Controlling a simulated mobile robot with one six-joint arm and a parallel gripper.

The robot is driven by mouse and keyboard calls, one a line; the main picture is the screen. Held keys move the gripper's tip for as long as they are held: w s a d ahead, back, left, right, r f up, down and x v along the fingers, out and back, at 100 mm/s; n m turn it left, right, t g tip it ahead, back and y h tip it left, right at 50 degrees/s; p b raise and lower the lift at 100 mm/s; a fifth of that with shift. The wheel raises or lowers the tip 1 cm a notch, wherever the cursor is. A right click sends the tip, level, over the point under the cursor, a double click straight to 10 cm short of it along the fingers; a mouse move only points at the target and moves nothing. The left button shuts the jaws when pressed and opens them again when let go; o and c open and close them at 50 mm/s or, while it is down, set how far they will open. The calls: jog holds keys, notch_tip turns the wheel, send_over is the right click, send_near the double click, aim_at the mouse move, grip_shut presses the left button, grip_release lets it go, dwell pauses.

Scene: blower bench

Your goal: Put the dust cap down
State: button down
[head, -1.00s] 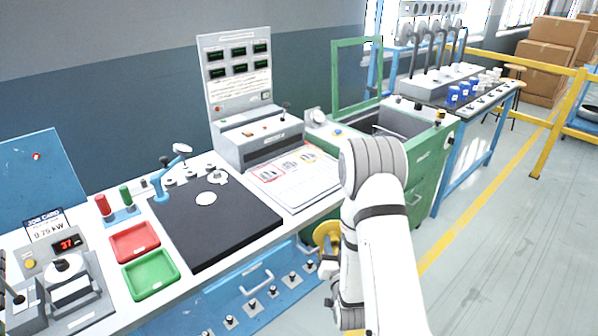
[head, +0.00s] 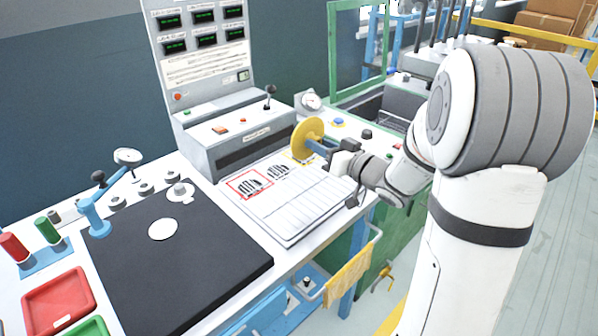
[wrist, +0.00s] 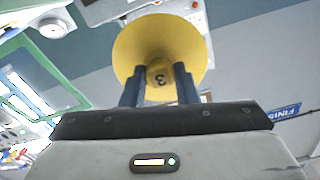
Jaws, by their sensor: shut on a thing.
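The dust cap (head: 305,138) is a yellow round disc. In the wrist view the dust cap (wrist: 135,48) shows its face and a yellow knob marked 3. My gripper (head: 320,147) is shut on that knob; in the wrist view my gripper (wrist: 158,80) has one blue finger on each side of it. In the head view the cap is tilted nearly on edge, over the far right part of the white chart board (head: 310,215). I cannot tell how high it is above the board.
The grey control console (head: 240,140) stands close behind and left of the cap. The black mat (head: 215,265) lies to the left with a white disc (head: 163,229) on it. A gauge (head: 309,101) and a blue button (head: 338,122) are at the back right. A red tray (head: 58,300) is front left.

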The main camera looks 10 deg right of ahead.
jog(key=f, duration=0.2)
jog(key=f+b, duration=0.1)
jog(key=f, duration=0.2)
jog(key=shift+w+f, duration=0.2)
jog(key=shift+f, duration=0.1)
jog(key=shift+s+f+b, duration=0.1)
jog(key=shift+f+b, duration=0.2)
jog(key=shift+f, duration=1.7)
jog(key=shift+f, duration=0.25)
jog(key=c, duration=1.1)
grip_release()
jog(key=shift+r, duration=0.1)
